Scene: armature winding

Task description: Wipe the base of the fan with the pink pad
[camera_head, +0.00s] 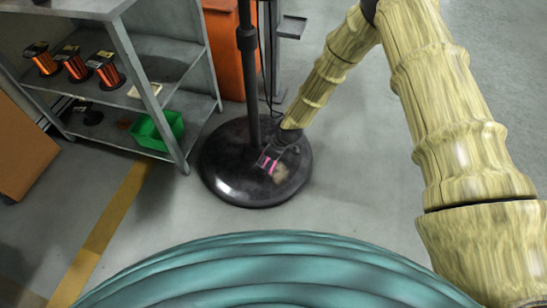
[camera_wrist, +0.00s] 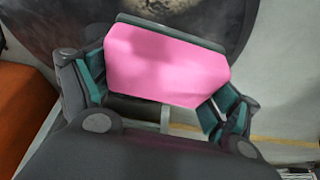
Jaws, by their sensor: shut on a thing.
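The fan's base (camera_head: 225,178) is a dark, glossy round disc on the floor, with the pole (camera_head: 248,75) rising from it. My gripper (camera_head: 271,158) is over the right part of the base, shut on the pink pad (camera_head: 268,164). In the wrist view the pink pad (camera_wrist: 165,65) sits between the two fingers, with the dark base (camera_wrist: 55,25) behind it. A pale, dusty patch (camera_head: 281,174) shows on the base just right of the pad. I cannot tell whether the pad touches the base.
A grey metal shelf (camera_head: 130,48) stands at left with copper wire spools (camera_head: 75,67) and a green bin (camera_head: 158,130). An orange cabinet (camera_head: 226,50) is behind the pole. A cardboard-brown box (camera_head: 20,150) is at far left. The floor in front of the base is clear.

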